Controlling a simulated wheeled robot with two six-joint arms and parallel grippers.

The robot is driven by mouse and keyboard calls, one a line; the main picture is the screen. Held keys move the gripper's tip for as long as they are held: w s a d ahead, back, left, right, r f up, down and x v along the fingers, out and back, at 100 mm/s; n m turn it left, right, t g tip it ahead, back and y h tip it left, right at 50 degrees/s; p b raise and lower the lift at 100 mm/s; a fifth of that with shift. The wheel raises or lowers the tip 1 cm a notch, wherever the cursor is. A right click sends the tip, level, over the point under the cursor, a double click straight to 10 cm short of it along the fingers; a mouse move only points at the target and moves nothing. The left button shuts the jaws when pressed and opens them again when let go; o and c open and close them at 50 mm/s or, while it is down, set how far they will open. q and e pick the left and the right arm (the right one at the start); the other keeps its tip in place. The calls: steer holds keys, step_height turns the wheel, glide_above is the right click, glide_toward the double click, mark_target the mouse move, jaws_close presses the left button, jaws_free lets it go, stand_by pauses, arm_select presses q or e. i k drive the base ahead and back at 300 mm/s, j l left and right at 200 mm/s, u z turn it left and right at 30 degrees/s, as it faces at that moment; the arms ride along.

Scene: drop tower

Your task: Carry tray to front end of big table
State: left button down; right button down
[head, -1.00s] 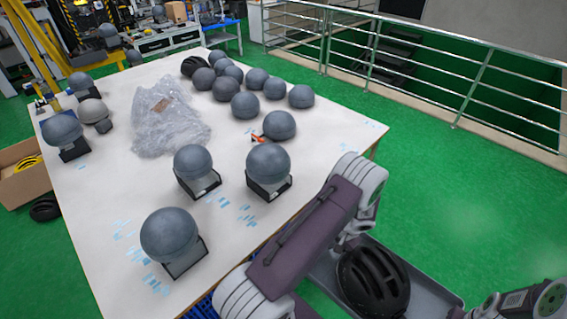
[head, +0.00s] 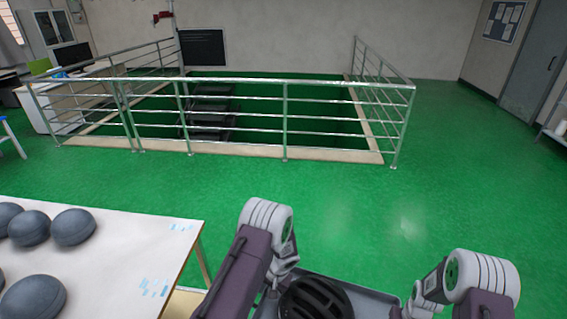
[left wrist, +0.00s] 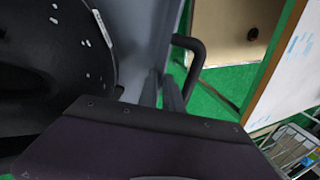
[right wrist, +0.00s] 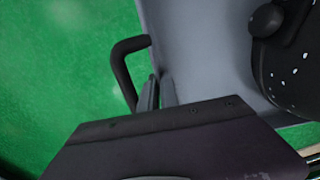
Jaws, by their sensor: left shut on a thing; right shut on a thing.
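The grey tray (head: 368,297) is at the bottom of the head view, partly cut off, with a black helmet (head: 315,300) in it. My left gripper (left wrist: 170,95) is shut at the tray's dark side handle (left wrist: 195,62) in the left wrist view. My right gripper (right wrist: 157,92) is shut at the opposite handle (right wrist: 122,68) in the right wrist view. The tray hangs between both arms above the green floor. The big white table (head: 140,236) is at the lower left of the head view, and its edge also shows in the left wrist view (left wrist: 292,80).
Several dark grey spheres (head: 73,227) lie on the table. A metal railing (head: 285,120) surrounds a sunken stairwell ahead. Open green floor (head: 440,195) lies to the right. A tan box-like thing (left wrist: 230,30) is beside the table in the left wrist view.

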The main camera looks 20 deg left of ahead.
mark_target(133, 272)
steer(key=i+j+z, duration=0.1)
steer(key=i+z, duration=0.3)
steer(key=i, duration=1.3)
steer(key=i+u, duration=0.2)
steer(key=u, duration=0.75)
steer(key=j+u, duration=0.1)
steer(key=u, duration=2.8)
steer(key=i, duration=1.45)
